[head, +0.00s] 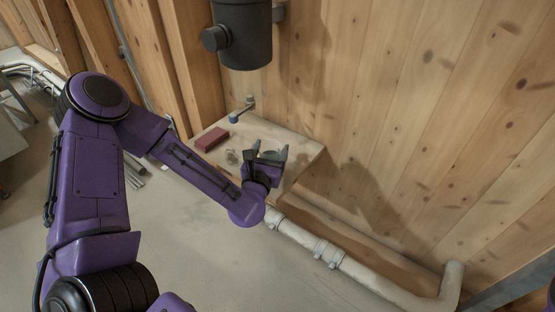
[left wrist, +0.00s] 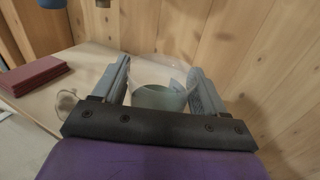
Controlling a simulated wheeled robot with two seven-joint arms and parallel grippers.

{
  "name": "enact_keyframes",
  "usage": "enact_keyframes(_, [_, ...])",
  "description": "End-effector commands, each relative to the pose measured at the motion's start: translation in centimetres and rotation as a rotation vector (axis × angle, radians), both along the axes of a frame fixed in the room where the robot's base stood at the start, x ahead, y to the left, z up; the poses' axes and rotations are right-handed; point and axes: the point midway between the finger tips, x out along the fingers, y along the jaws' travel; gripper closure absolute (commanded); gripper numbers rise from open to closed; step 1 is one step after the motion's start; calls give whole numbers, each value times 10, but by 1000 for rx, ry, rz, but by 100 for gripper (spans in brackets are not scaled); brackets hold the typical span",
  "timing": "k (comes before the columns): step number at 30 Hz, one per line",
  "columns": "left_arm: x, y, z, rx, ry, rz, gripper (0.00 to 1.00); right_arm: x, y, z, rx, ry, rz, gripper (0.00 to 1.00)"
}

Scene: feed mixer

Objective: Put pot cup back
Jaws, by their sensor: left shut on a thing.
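My left gripper (head: 269,155) is over the small wooden table (head: 306,152) against the plank wall. Its two grey fingers are shut on a clear, see-through cup with a grey-green lower part. The cup (left wrist: 160,97) shows between the fingers in the left wrist view, with its clear rim standing out beyond them. In the head view only a little of the cup (head: 270,153) shows between the fingers. I cannot tell whether its base touches the tabletop. My right gripper is not in view.
A blue-tipped tap-like part (head: 240,111) is behind. A dark cylinder (head: 243,35) hangs above on the wall. A pale pipe (head: 325,250) runs below.

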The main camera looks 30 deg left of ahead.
Motion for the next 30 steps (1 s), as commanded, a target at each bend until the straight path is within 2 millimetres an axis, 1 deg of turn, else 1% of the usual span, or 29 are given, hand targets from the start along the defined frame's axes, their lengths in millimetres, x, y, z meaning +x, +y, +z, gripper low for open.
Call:
enact_keyframes(1, [-2, 1, -25, 1, 3, 3, 57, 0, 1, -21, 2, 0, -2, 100])
enact_keyframes(3, [-3, 3, -32, 0, 2, 6, 57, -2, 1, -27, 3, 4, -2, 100])
enact_keyframes(9, [-3, 3, -27, 1, 1, 6, 57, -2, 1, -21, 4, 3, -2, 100])
enact_keyframes(14, [-3, 3, -32, 0, 1, 6, 57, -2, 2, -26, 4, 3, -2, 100])
enact_keyframes(15, [-3, 3, -30, 0, 1, 6, 18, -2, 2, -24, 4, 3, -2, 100])
enact_keyframes(16, [-3, 3, -30, 0, 1, 7, 8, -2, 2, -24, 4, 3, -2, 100])
enact_keyframes(17, [-3, 3, -30, 0, 1, 7, 2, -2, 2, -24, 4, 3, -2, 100])
enact_keyframes(24, [-3, 4, -30, 0, 1, 7, 2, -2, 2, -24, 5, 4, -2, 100])
enact_keyframes(27, [-3, 3, -23, 1, 1, 7, 2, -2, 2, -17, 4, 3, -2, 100])
enact_keyframes(29, [-12, 1, -26, 0, 2, 6, 2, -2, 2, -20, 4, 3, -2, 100])
enact_keyframes(30, [-19, -2, -27, 1, 3, 6, 2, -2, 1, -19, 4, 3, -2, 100])
